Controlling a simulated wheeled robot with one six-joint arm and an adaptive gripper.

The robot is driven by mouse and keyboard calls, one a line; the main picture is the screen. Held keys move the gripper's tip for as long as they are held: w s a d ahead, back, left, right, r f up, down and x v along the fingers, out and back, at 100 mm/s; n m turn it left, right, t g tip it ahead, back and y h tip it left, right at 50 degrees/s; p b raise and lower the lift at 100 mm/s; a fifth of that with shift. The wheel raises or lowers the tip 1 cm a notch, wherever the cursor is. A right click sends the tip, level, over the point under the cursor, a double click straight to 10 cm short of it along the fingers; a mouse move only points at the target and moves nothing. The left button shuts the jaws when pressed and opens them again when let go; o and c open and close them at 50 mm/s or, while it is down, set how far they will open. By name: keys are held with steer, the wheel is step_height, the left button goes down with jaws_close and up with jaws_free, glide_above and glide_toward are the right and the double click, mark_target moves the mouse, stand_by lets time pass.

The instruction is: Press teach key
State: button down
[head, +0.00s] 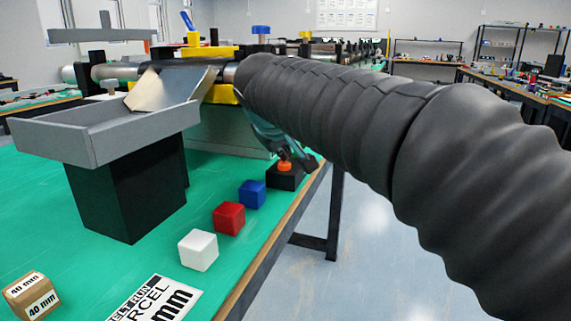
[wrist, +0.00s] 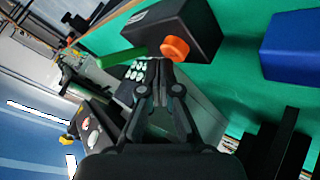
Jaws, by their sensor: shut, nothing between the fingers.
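A black box (head: 284,181) with an orange round button (head: 285,166) stands near the table's right edge. In the wrist view the box (wrist: 190,22) and button (wrist: 175,49) are just beyond the fingertips. My gripper (wrist: 160,66) is shut and empty. Its tips appear close to the button; whether they touch cannot be told. A dark keypad with pale keys (wrist: 137,72) shows behind the tips. No readable label marks any of these as the teach key. In the head view my arm hides much of the gripper (head: 308,164).
Blue (head: 252,194), red (head: 229,218) and white (head: 198,250) cubes line the table edge. A grey tray (head: 90,135) on a black block stands left. Conveyors (head: 120,72) are behind.

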mark_target(284, 164)
steer(key=shift+f+b, duration=0.4)
steer(key=shift+f, duration=0.1)
stand_by(0.5)
steer(key=shift+r, duration=0.15)
steer(key=shift+r+p, duration=0.75)
steer(key=shift+r+p, duration=2.1)
steer(key=shift+r, duration=0.45)
steer(key=shift+f, duration=0.1)
